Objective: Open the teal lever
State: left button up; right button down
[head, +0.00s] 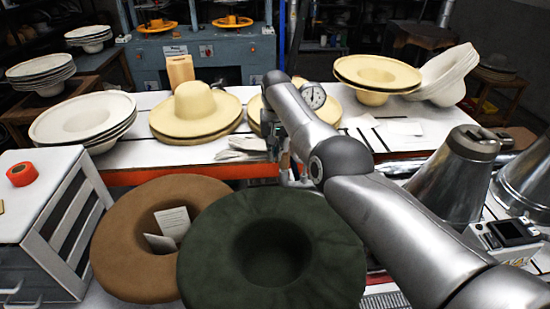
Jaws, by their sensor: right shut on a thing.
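My right arm reaches in from the right to the front edge of the white table. Its gripper (276,147) is small in the view and partly hidden behind my own arm. It is shut at the teal lever (284,160), of which only a small teal patch shows beside the fingers. How far the lever is turned cannot be told. My left gripper is not in view.
The white table (190,152) carries several pale hats (196,108) and a round dial gauge (313,96). A brown hat form (118,245) and a dark green one (213,250) lie in front. Metal cones (455,180) stand right. A white cabinet (30,230) stands left.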

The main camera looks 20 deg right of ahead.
jog(key=shift+w, duration=0.1)
dwell(0.3)
jog(key=c, duration=1.6)
grip_release()
jog(key=shift+f, duration=0.1)
jog(key=shift+o, duration=0.2)
notch_tip(320, 180, up, 12)
jog(key=s, duration=0.2)
jog(key=shift+a, duration=0.2)
jog(key=shift+c, duration=0.3)
